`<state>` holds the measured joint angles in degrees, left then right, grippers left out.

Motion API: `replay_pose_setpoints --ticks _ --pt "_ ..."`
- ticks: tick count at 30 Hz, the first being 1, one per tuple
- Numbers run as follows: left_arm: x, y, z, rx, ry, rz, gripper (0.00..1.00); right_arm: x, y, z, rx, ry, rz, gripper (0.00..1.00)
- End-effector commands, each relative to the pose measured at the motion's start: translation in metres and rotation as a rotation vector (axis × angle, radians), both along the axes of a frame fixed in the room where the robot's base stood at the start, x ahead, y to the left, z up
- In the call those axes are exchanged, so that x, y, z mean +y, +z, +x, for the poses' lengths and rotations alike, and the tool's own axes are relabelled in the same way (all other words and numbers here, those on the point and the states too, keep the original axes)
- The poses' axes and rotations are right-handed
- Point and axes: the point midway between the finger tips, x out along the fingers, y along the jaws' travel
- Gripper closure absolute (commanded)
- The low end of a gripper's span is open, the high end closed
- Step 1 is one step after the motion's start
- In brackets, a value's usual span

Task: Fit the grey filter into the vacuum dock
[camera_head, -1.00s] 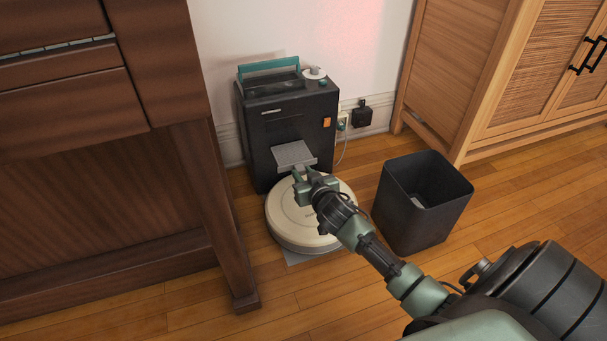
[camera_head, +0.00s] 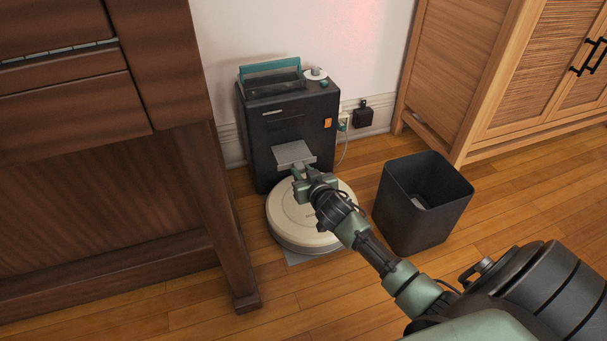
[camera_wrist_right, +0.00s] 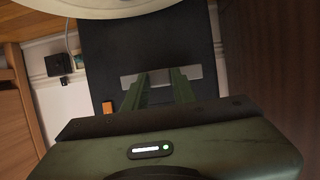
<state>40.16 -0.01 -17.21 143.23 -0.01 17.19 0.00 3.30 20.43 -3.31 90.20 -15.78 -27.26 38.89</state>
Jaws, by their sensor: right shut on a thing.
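The vacuum dock (camera_head: 260,148) is a black upright box with a teal handle, standing against the wall. The grey filter (camera_head: 294,153) is a flat light-grey plate at the dock's front, below a dark recess. My right gripper (camera_head: 302,170) is shut on the filter's near edge, above the robot vacuum. In the right wrist view, the green fingers (camera_wrist_right: 163,88) meet a grey strip of the filter (camera_wrist_right: 160,77) against the dark dock front (camera_wrist_right: 140,45). I cannot tell whether the filter's far edge is inside the dock. My left gripper is out of view.
The round cream robot vacuum (camera_head: 290,220) sits in front of the dock. A black bin (camera_head: 418,215) stands to its right. A dark wooden desk (camera_head: 225,215) is close on the left, a light cabinet (camera_head: 455,90) on the right. A plug and cord (camera_head: 361,117) are on the wall.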

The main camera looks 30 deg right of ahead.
Motion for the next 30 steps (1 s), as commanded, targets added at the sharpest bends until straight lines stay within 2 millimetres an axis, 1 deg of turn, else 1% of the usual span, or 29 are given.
replay_pose_setpoints --ticks 30 --pt "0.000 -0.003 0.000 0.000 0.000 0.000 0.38 -0.005 0.001 0.020 -0.002 0.000 -0.001 1.00"
